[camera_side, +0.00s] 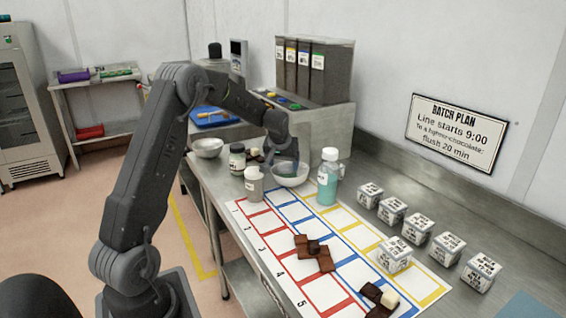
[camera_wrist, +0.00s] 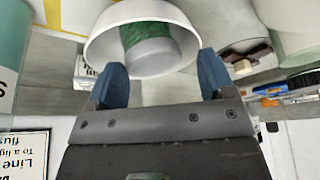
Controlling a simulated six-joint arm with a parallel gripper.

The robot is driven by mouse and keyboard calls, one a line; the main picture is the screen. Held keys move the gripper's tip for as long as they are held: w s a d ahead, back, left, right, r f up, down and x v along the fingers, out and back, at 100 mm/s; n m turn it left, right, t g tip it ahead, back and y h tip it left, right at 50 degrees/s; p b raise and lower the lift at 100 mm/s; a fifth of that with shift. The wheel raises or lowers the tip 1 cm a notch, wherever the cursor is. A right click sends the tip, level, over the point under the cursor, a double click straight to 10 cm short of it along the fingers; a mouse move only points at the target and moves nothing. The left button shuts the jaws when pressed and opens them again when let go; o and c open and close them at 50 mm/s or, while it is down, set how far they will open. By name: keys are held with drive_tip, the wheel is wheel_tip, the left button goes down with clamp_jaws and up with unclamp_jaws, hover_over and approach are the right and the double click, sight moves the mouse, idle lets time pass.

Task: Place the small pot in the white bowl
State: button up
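The white bowl (camera_side: 291,180) stands on the steel bench near the far end of the numbered mat. In the wrist view the bowl (camera_wrist: 98,50) is beyond my fingertips. A small pot (camera_wrist: 150,52) with a green band and a pale grey end shows inside the bowl's rim. I cannot tell whether it lies tilted or upright. My gripper (camera_wrist: 162,80) has its two blue fingers apart, with nothing seen clamped between them. In the side view my gripper (camera_side: 284,160) is low at the bowl, and it hides the pot there.
A pale grey labelled container (camera_side: 254,185) and a dark-capped jar (camera_side: 237,160) stand left of the bowl. A bottle of teal liquid (camera_side: 327,180) stands close on the right. Another bowl (camera_side: 208,148) is behind left. Chocolate pieces (camera_side: 315,252) and labelled cubes (camera_side: 395,254) are nearer.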

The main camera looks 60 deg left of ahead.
drive_tip(key=shift+o, duration=1.1)
drive_tip(key=shift+r, duration=0.2)
drive_tip(key=v, duration=1.2)
drive_tip(key=s+d+r+m, duration=0.1)
drive_tip(key=s+d+r, duration=0.1)
drive_tip(key=d, duration=0.4)
drive_tip(key=s+d+r+m, duration=0.1)
drive_tip(key=s+d+r, duration=0.15)
drive_tip(key=d, duration=0.25)
drive_tip(key=s+d+f+m+t+h, duration=0.2)
drive_tip(key=s+d+m, duration=0.5)
drive_tip(key=s+d, duration=1.1)
drive_tip(key=shift+s+d+f+h, duration=0.35)
drive_tip(key=shift+f+h, duration=0.1)
drive_tip(key=shift+h, duration=0.15)
